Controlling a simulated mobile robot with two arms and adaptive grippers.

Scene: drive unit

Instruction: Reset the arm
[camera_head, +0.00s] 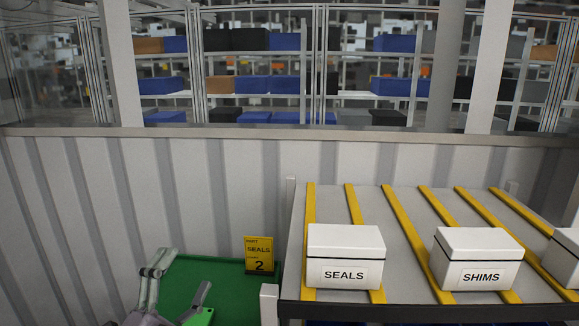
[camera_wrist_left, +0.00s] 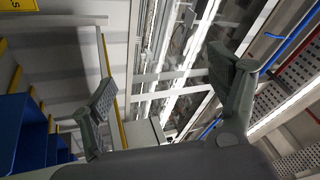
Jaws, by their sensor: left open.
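My left gripper (camera_head: 184,273) is at the lower left of the head view, over a green surface (camera_head: 215,268). Its two fingers are spread with nothing between them. In the left wrist view its fingers (camera_wrist_left: 166,88) also stand apart and empty. A yellow card (camera_head: 259,254) reading "SEALS" and "2" stands at the green surface's right side, to the right of the gripper. A white box labelled SEALS (camera_head: 345,245) and a white box labelled SHIMS (camera_head: 478,246) sit on the sloped rack, apart from the gripper. My right gripper is not in view.
The sloped rack (camera_head: 400,215) has yellow strips and a post (camera_head: 269,305) at its left front. Another white box (camera_head: 565,250) is cut off at the right edge. A ribbed wall (camera_head: 200,180) stands behind. Blue bins (camera_wrist_left: 20,130) show in the left wrist view.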

